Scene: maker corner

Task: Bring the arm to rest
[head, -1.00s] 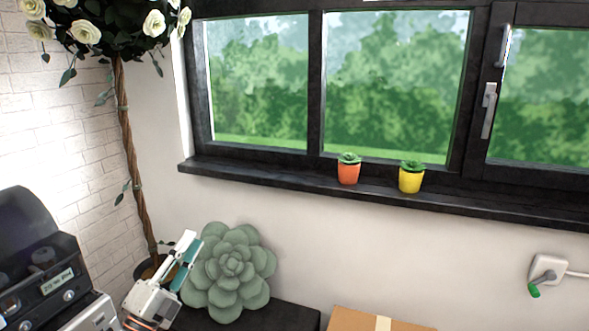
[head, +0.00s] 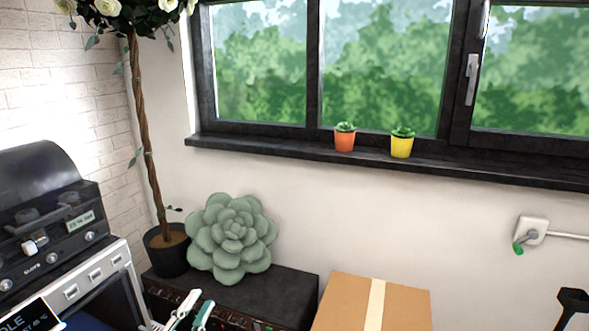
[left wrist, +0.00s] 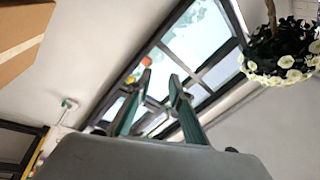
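My left gripper (head: 194,304) shows at the bottom edge of the head view, in front of the dark cabinet. Its white and teal fingers stand apart with nothing seen between them. In the left wrist view the two fingers of the gripper (left wrist: 160,70) are spread and empty, pointing up towards the window. The rest of the left arm is below the head picture. My right gripper does not show in either view.
A dark cabinet (head: 290,288) carries a green succulent cushion (head: 232,238) and a potted rose tree (head: 168,255). A printer-like machine (head: 45,225) stands left. A cardboard box (head: 345,300) is right of the cabinet. Orange (head: 344,143) and yellow (head: 402,147) pots stand on the sill.

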